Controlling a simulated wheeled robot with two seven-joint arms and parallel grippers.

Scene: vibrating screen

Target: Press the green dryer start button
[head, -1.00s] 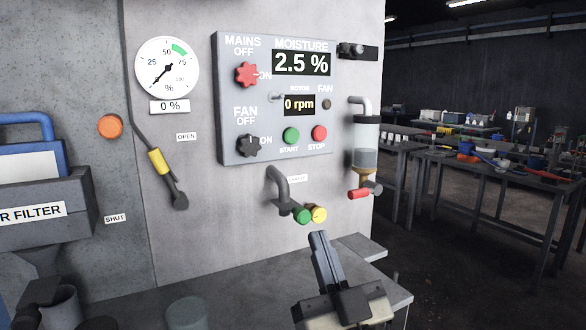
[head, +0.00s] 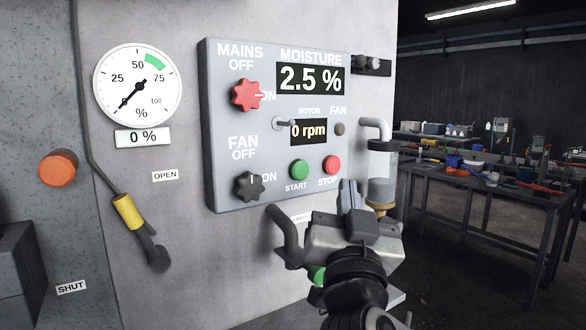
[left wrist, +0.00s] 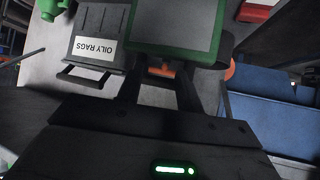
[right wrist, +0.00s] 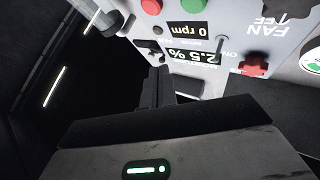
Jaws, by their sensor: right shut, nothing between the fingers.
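The green start button (head: 299,169) sits low on the grey control panel (head: 225,190), left of the red stop button (head: 331,165). My right gripper (head: 349,188) is shut and empty. In the head view its tips show below and right of the stop button, apart from the green button; their depth gap to the panel is unclear. In the right wrist view my right fingers (right wrist: 157,82) point toward the upside-down panel, with the green button (right wrist: 191,4) at the top edge. My left gripper (left wrist: 158,88) shows only in its wrist view, fingers apart.
Red mains knob (head: 246,95) and dark fan knob (head: 249,186) are on the panel's left. An oily rags bin (left wrist: 98,48) is near my left gripper.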

